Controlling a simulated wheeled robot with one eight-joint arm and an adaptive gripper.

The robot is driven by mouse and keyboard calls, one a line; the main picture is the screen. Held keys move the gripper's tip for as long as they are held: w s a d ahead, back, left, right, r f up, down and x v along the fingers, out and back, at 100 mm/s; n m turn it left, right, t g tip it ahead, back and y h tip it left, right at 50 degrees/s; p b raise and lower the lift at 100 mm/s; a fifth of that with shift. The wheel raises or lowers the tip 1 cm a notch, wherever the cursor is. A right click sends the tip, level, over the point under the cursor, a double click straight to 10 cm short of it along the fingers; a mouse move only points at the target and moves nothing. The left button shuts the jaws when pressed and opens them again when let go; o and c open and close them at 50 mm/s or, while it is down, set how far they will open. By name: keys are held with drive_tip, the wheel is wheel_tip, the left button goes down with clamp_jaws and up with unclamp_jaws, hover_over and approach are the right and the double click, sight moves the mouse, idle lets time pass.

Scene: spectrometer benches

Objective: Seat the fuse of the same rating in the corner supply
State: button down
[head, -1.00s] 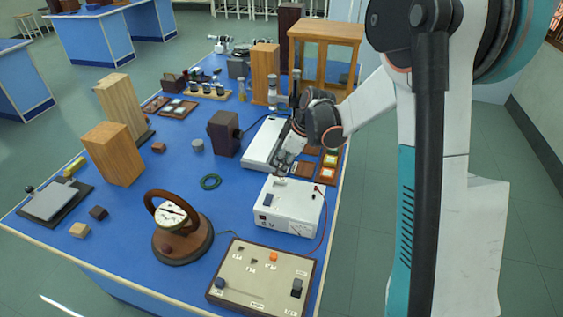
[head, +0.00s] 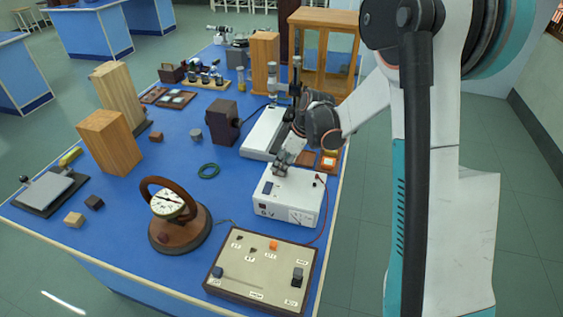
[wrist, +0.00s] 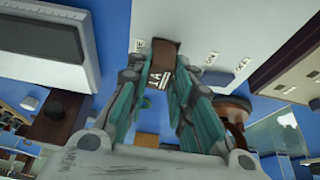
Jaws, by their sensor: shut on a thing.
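The corner supply is a white box (head: 290,198) marked 6 V at the table's right edge; its top also shows in the wrist view (wrist: 205,22). My gripper (head: 280,171) is over the back part of its top. In the wrist view my gripper (wrist: 160,88) is shut on a small brown fuse (wrist: 164,52), with a white label that seems to read 1 A between the fingers. The fuse overlaps the supply's top in that view; I cannot tell whether they touch. The fuse is too small to make out in the head view.
A beige board (head: 238,270) with an orange piece (head: 273,245) and switches lies in front of the supply. A round dial instrument (head: 170,205) stands left of it. A long white device (head: 262,130) stands behind. A red lead runs along the supply's right side.

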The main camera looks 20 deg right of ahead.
drive_tip(key=shift+f, duration=0.35)
drive_tip(key=c, duration=1.3)
unclamp_jaws()
drive_tip(key=v, duration=1.2)
drive_tip(key=shift+w+r, duration=0.1)
